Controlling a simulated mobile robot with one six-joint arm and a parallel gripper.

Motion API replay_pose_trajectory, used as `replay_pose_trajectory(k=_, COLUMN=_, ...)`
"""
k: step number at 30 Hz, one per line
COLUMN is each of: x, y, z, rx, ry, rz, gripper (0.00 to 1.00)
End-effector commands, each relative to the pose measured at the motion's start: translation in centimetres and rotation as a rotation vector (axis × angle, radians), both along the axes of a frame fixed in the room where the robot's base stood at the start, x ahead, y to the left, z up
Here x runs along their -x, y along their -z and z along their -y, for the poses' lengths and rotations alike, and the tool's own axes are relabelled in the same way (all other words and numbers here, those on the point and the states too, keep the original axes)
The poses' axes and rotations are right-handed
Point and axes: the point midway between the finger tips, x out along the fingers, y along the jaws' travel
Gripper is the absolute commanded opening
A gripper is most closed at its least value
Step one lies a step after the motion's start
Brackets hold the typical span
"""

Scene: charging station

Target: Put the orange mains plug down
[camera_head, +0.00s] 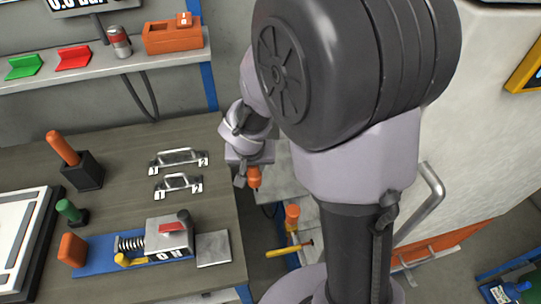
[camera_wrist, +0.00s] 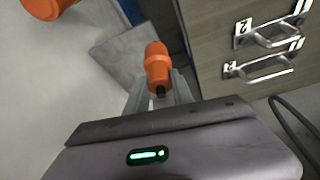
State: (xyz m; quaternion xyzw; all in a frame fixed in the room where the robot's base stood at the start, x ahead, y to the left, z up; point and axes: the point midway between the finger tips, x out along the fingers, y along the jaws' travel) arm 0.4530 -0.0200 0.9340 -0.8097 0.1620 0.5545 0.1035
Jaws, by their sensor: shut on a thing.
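The orange mains plug (camera_head: 254,176) is held by my gripper (camera_head: 244,180), just off the right edge of the workbench in the head view. In the wrist view the plug (camera_wrist: 157,62) sits between the two fingertips of my gripper (camera_wrist: 160,94), its dark end toward the palm. The fingers are shut on it. My own arm hides much of the area to the right of the bench.
The workbench (camera_head: 120,215) carries two numbered handles (camera_head: 178,158), a blue-based fixture (camera_head: 105,248) and an orange-handled tool (camera_head: 62,148). Another orange object (camera_head: 292,213) and a yellow-handled item (camera_head: 285,251) are lower, right of the bench. A shelf (camera_head: 105,65) runs behind.

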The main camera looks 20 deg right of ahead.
Motion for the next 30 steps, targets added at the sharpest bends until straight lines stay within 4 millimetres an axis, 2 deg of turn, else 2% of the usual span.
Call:
replay_pose_trajectory(k=3, x=0.0, y=1.4, z=0.4, rx=0.003, ry=0.07, rz=0.011, gripper=0.0)
replay_pose_trajectory(k=8, x=-0.6, y=1.8, z=1.0, rx=0.002, ry=0.125, rz=0.024, gripper=0.0)
replay_pose_trajectory(k=11, x=-2.6, y=1.8, z=2.5, rx=0.002, ry=0.132, rz=0.025, gripper=0.0)
replay_pose_trajectory(k=21, x=-11.1, y=2.8, z=8.3, rx=0.001, ry=0.13, rz=0.027, gripper=0.0)
replay_pose_trajectory(k=24, x=-12.6, y=3.1, z=9.3, rx=0.002, ry=0.129, rz=0.027, gripper=0.0)
replay_pose_trajectory(k=27, x=-13.3, y=3.4, z=9.7, rx=0.001, ry=0.128, rz=0.026, gripper=0.0)
replay_pose_trajectory(k=30, x=-13.3, y=5.1, z=9.8, rx=0.002, ry=0.126, rz=0.025, gripper=0.0)
